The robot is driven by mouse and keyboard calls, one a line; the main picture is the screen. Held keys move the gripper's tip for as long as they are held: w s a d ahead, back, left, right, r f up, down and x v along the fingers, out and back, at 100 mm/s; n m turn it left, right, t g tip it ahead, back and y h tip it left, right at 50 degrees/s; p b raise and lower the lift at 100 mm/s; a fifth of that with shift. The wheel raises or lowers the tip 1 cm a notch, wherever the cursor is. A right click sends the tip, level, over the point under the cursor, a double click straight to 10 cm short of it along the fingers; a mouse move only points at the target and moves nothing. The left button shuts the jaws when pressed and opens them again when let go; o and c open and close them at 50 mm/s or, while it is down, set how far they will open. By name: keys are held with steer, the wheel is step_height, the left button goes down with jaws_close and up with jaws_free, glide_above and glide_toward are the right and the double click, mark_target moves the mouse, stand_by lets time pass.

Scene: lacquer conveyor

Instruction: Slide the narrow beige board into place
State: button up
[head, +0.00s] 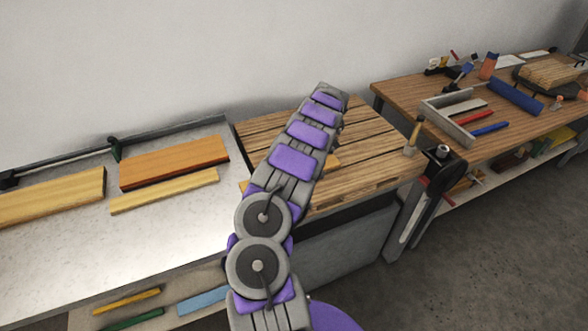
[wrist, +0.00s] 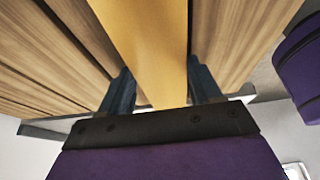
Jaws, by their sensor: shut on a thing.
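In the wrist view, a narrow beige board (wrist: 160,45) runs between the two dark blue fingers of my gripper (wrist: 162,88). My gripper is shut on the board, with one finger along each long edge. Wooden slats show on both sides of the board. In the head view, small pieces of a beige board (head: 333,162) show beside my arm over the slatted wooden top (head: 375,140). My arm hides most of this board and my gripper there.
Left of the slatted top, a light metal bench holds an orange board (head: 172,162), a narrow pale board (head: 165,191) and a yellow board (head: 52,197). A wooden workbench with a grey tray (head: 433,112) and a blue roll (head: 515,96) stands at right. Open floor (head: 500,250) lies in front.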

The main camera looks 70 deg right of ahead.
steer(key=shift+s+d, duration=1.05)
steer(key=shift+s, duration=0.15)
steer(key=shift+s+d, duration=1)
steer(key=shift+s, duration=0.2)
steer(key=shift+r, duration=0.1)
